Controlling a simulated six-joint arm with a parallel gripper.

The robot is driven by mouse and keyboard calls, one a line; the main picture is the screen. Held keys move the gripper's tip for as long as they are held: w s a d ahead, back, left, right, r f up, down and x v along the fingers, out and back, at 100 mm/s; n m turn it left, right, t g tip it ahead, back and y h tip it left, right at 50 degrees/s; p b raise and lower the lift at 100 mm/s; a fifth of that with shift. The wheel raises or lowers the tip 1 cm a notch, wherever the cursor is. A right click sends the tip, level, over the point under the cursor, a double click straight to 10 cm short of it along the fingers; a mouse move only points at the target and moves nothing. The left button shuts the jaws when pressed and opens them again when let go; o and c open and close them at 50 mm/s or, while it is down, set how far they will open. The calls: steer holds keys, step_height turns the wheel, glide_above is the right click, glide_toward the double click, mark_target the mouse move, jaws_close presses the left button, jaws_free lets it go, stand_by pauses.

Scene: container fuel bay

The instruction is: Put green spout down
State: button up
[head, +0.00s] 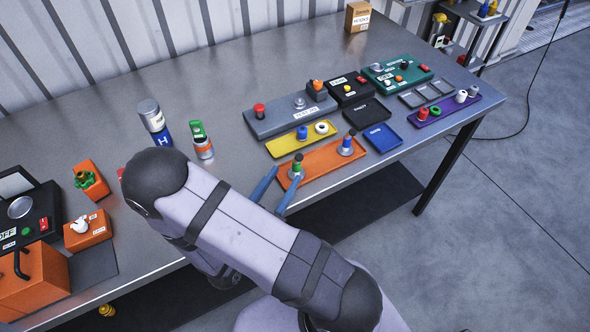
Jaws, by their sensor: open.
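A small spout with a green band (297,167) stands upright on the orange tray (322,164), toward the tray's left end. My gripper (287,173) is open, its two blue fingers pointing at this spout. The fingertips are close to the spout; I cannot tell whether they touch it. A similar spout with a blue band (347,143) stands at the right part of the same tray. My arm hides part of the table in front.
A yellow tray (285,146) lies behind the orange one, and a blue tray (382,138) to its right. A can with a green top (201,140) and a taller can (154,120) stand left. Orange boxes (36,278) are at the far left. The table's front edge is near.

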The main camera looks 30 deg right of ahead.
mark_target(295, 164)
steer(key=shift+w+f, duration=0.1)
steer(key=shift+f, duration=0.05)
steer(key=shift+w+d+p, duration=0.3)
steer(key=shift+d+p, duration=0.1)
steer(key=shift+d, duration=0.15)
steer(key=shift+w+d, duration=0.25)
steer(key=shift+d, duration=0.1)
steer(key=shift+w+d+p, duration=0.15)
steer(key=shift+d+p, duration=0.2)
steer(key=shift+p, duration=0.05)
steer(key=p+x, duration=0.1)
steer(key=x, duration=0.1)
steer(key=shift+w+d+p, duration=0.1)
steer(key=shift+d+p, duration=0.25)
steer(key=shift+d, duration=0.05)
steer(key=shift+x, duration=0.85)
jaws_close()
